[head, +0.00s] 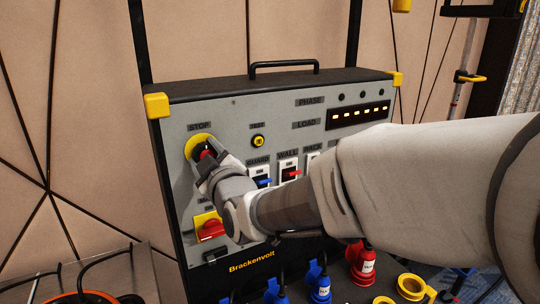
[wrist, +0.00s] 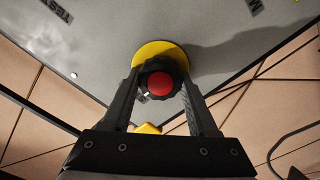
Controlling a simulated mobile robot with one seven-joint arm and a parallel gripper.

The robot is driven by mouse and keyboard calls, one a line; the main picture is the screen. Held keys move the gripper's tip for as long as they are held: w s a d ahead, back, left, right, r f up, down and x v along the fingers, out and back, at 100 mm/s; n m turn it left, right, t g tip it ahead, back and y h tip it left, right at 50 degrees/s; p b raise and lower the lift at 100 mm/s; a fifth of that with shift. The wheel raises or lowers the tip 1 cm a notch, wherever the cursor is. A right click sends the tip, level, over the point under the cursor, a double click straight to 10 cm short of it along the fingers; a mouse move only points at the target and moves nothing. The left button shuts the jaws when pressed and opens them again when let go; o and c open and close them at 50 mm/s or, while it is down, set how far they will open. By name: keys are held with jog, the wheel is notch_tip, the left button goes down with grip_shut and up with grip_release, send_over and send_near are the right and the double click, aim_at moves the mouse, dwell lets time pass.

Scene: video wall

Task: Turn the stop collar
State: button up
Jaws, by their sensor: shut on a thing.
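The stop control has a red button (wrist: 160,84) inside a black ribbed collar (wrist: 176,68), on a round yellow plate (wrist: 162,48). In the head view the yellow plate (head: 194,144) is at the upper left of the grey panel, under the label STOP. My gripper (head: 208,158) reaches it from the lower right and covers much of the collar there. In the wrist view my gripper's fingers (wrist: 160,78) stand on either side of the collar, shut on it. The red button shows between them. The plate's lower edge is partly hidden.
A red rotary switch (head: 210,230) on a yellow plate sits below my gripper. A blue-levered switch (head: 262,181) and a red-levered switch (head: 291,174) are close on the right. Blue plugs (head: 319,283) and a red plug (head: 363,266) stick out at the panel's bottom.

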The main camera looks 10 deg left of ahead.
jog(key=m+b, duration=0.1)
jog(key=b, duration=0.1)
jog(key=m+b, duration=0.2)
jog(key=shift+f+m+b, duration=0.25)
jog(key=shift+m+b, duration=0.05)
jog(key=m+b, duration=0.3)
jog(key=shift+d+r+m, duration=0.1)
jog(key=shift+r+m, duration=0.15)
jog(key=shift+m, duration=0.15)
jog(key=shift+r, duration=0.1)
jog(key=o, duration=1.4)
jog(key=v, duration=1.7)
jog(key=shift+s+d+p, duration=0.1)
jog(key=shift+p, duration=0.3)
